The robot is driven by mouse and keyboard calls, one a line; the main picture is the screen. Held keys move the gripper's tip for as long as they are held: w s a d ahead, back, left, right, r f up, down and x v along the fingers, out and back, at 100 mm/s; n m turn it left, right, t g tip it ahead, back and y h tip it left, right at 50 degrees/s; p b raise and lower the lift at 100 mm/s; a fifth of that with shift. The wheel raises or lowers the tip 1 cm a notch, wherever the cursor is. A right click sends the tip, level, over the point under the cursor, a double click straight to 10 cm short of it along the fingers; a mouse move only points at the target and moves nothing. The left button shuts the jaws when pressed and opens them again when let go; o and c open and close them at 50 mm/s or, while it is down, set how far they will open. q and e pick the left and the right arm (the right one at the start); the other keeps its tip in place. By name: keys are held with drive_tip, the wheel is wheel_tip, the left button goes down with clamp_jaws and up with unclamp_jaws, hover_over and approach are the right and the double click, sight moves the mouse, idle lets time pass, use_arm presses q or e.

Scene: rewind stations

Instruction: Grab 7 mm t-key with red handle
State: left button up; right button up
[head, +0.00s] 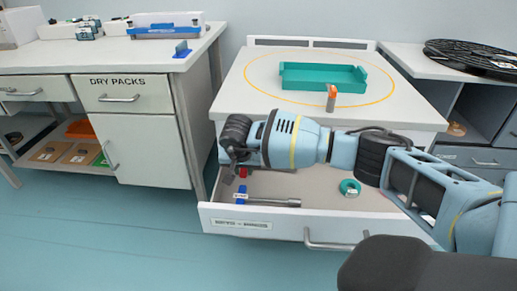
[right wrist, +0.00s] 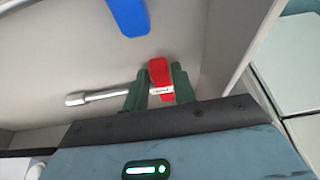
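The t-key with the red handle (right wrist: 159,72) lies in the open drawer (head: 315,215), its metal shaft (right wrist: 100,95) pointing left in the right wrist view. Its handle carries a small white label, too small to read. My right gripper (right wrist: 160,84) has its two green fingers on either side of the handle, closed against it as far as I can see. In the head view only a bit of red handle (head: 243,172) shows below my right gripper, whose fingers are hidden there. My left gripper is not in view.
The drawer walls are close by. On the counter above stand a teal tray (head: 322,88) and an orange-topped object (head: 331,98).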

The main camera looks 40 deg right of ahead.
drive_tip(key=c, duration=0.5)
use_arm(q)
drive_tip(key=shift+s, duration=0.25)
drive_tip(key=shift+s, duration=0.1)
use_arm(e)
drive_tip(key=shift+r, duration=0.15)
